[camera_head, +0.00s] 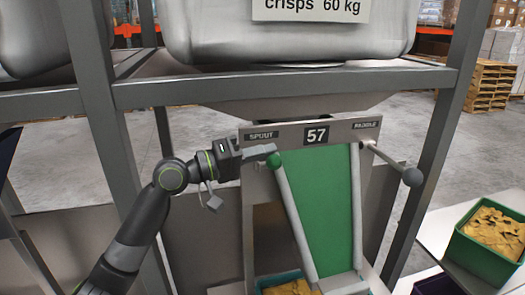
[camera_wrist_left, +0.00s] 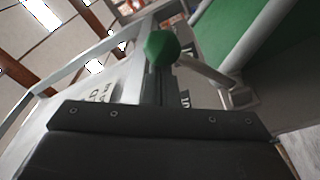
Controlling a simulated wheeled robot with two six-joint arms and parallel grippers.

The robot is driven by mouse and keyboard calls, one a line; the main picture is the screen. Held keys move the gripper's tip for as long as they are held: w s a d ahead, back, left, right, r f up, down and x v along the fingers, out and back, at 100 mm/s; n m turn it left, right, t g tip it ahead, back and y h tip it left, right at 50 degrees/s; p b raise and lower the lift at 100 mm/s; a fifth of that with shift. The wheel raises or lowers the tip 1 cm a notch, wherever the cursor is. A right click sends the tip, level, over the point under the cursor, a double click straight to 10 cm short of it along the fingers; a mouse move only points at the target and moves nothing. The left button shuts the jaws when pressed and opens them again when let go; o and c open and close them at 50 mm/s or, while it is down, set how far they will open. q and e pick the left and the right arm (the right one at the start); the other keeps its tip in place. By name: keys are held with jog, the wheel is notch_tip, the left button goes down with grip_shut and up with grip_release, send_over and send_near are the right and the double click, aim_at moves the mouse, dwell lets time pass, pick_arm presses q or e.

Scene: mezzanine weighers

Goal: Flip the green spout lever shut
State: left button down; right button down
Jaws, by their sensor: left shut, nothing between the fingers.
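The green spout lever's round knob (camera_head: 273,160) is at the top left of the green chute, under the "SPOUT" label (camera_head: 262,135). In the left wrist view the green knob (camera_wrist_left: 162,46) sits just beyond the fingertips, and its pale rod (camera_wrist_left: 205,70) runs down right to a bracket. My left gripper (camera_head: 264,151) is shut and empty, its tips right at the knob. Whether they touch it I cannot tell. In the head view the lever's rod is mostly hidden. My right gripper is not in view.
A green chute (camera_head: 325,205) slopes down to a bin of crisps (camera_head: 290,287). Another green crate (camera_head: 482,255) stands right. Grey frame posts (camera_head: 97,95) flank the weigher.

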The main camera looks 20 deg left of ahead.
pick_arm(q)
notch_tip(320, 180, down, 10)
jog(key=s+d+m+g+h+b, duration=0.1)
jog(key=s+m+h+b, duration=0.1)
jog(key=m+b, duration=1)
jog(key=shift+d+b, duration=0.2)
jog(key=shift+b, duration=4.75)
jog(key=shift+s+f, duration=0.1)
jog(key=shift+f, duration=0.15)
jog(key=shift+r, duration=0.15)
notch_tip(320, 180, up, 4)
jog(key=p, duration=0.4)
jog(key=b+v, duration=0.4)
jog(key=v, duration=0.5)
jog(key=shift+s, duration=0.2)
